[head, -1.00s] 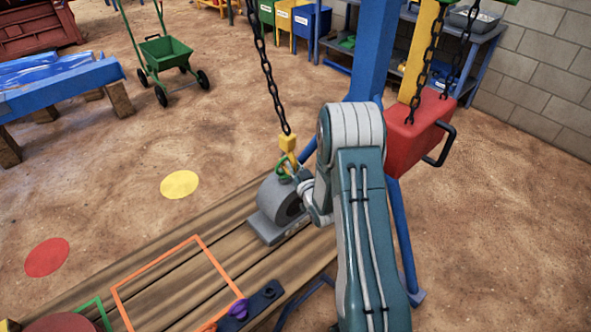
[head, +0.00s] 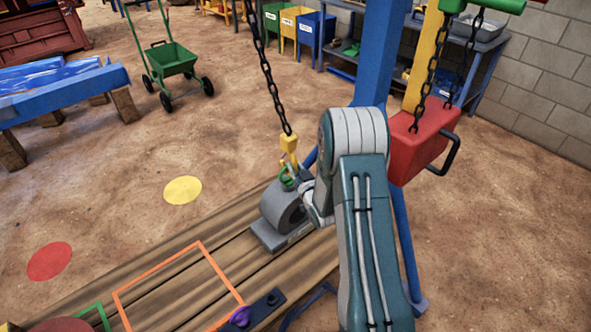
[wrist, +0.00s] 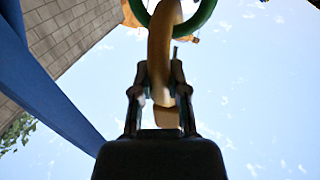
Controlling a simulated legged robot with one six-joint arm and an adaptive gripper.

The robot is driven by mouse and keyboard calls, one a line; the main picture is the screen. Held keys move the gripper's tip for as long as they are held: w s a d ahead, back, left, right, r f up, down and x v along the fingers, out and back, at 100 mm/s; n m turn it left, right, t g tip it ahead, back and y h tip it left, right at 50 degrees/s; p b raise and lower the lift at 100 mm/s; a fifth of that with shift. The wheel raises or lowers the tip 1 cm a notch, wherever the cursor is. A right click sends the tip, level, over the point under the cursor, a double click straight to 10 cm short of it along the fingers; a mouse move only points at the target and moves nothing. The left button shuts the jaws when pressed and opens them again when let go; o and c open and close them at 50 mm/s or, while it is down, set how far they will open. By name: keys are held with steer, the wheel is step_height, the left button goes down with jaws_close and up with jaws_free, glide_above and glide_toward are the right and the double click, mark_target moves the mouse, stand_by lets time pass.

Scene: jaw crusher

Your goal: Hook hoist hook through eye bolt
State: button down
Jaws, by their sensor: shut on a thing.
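The yellow hoist hook (head: 289,145) hangs on a black chain (head: 268,75) just above the green eye bolt (head: 286,178). The eye bolt stands on top of a grey round-bodied part (head: 281,207) on the wooden planks. My gripper (head: 302,182) is beside the eye bolt, largely hidden by my arm. In the wrist view my gripper (wrist: 158,92) is shut on the hook (wrist: 163,60), seen from below against the sky. The hook's curve overlaps the green ring of the eye bolt (wrist: 203,14) at the top edge. I cannot tell whether it passes through the ring.
An orange outlined square (head: 158,272) and a dark bar with a purple knob (head: 258,308) lie on the planks (head: 185,240).

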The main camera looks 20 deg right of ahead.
steer(key=shift+r, duration=0.1)
steer(key=c, duration=0.6)
jaws_free()
steer(key=shift+o, duration=0.2)
steer(key=shift+s+f, duration=0.15)
steer(key=shift+f, duration=0.2)
steer(key=s+d+f+y, duration=0.1)
steer(key=s+d, duration=0.2)
steer(key=s, duration=0.6)
steer(key=s+a+n, duration=0.1)
steer(key=s+a, duration=0.2)
steer(key=a, duration=0.8)
steer(key=shift+a+f, duration=0.2)
steer(key=shift+a, duration=0.2)
